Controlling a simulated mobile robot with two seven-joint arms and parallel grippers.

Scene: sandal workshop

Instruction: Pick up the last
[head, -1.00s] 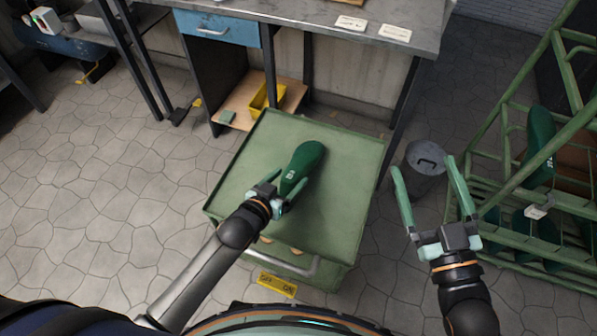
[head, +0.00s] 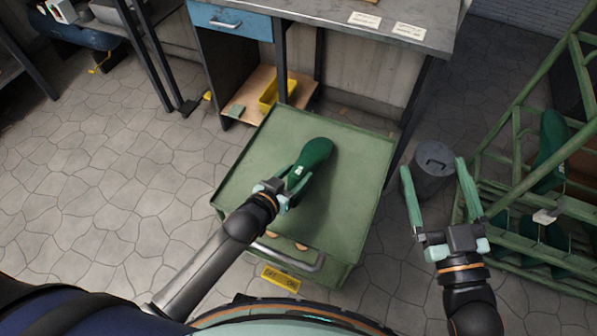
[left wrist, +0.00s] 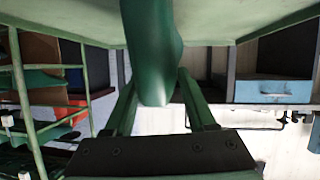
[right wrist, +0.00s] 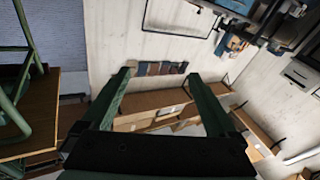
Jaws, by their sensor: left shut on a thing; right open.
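The last is a dark green foot-shaped form (head: 318,155) with a small white mark, over the green cart top (head: 357,190) in the head view. My left gripper (head: 297,178) is shut on its near end. In the left wrist view the last (left wrist: 152,60) hangs down from the top of the picture between the fingers (left wrist: 157,85). I cannot tell whether it still touches the cart top. My right gripper (head: 440,180) is open and empty, to the right of the cart; its spread fingers also show in the right wrist view (right wrist: 158,78).
A grey lidded bin (head: 433,170) stands right of the cart. A green rack (head: 520,180) with more green lasts (head: 552,150) is at the far right. A workbench (head: 330,25) with a blue drawer (head: 230,20) stands behind the cart.

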